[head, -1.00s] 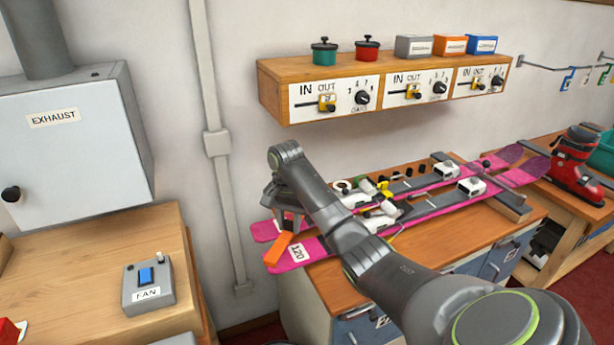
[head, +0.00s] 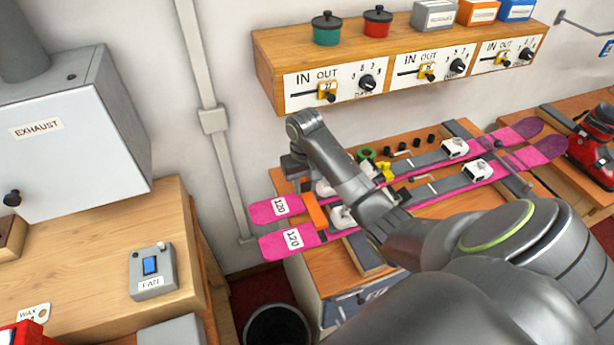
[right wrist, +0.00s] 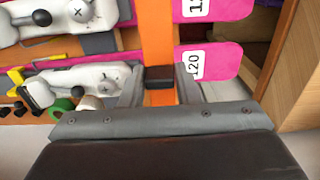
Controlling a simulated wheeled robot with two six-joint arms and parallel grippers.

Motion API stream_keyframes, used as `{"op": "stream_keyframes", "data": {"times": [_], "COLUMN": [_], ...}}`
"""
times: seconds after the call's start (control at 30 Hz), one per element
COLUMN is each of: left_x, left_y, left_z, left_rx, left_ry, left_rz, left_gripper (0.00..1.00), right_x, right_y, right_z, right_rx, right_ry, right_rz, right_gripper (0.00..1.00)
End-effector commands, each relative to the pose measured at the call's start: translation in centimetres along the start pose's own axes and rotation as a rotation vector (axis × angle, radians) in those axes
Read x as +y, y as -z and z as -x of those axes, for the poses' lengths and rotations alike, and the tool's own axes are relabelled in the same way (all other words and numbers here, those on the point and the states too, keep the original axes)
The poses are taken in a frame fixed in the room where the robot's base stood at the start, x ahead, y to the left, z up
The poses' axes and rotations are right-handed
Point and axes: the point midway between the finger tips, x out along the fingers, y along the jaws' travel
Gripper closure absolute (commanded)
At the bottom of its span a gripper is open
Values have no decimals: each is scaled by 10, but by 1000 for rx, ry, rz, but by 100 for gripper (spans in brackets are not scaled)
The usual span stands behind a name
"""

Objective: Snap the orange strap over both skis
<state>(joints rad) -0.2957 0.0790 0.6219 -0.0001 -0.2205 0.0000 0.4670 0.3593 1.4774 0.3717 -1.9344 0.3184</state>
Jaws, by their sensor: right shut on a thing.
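Two pink skis lie side by side on the bench, a front ski (head: 270,247) and a back ski (head: 261,213), each with a "120" label near its left end. The orange strap (head: 316,212) runs crosswise at the skis, just right of the labels. In the right wrist view the strap (right wrist: 158,40) spans both skis; I cannot tell whether it touches them. My right gripper (right wrist: 160,86) is shut on the strap at a black piece, by the back ski's edge. In the head view its fingers are mostly hidden behind my wrist. My left gripper is not in view.
White bindings (head: 478,170) stand on the skis. A green roll (head: 367,154) and small black parts lie behind them. A wooden shelf (head: 400,50) with dials hangs above. A red boot (head: 592,150) stands right. A dark bin (head: 277,325) is below.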

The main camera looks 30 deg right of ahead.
Motion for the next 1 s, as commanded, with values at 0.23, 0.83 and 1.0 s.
{"op": "stream_keyframes", "data": {"times": [0.23,0.83,1.0], "left_x": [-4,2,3], "left_y": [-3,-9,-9], "left_z": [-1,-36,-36], "left_rx": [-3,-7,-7], "left_ry": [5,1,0], "left_rz": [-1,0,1], "left_gripper": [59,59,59], "right_x": [0,0,0], "right_y": [-1,0,0], "right_z": [-18,-64,-66], "right_rx": [-3,-1,0], "right_ry": [-1,-1,-1], "right_rz": [-1,-2,-2], "right_gripper": [95,95,95]}}
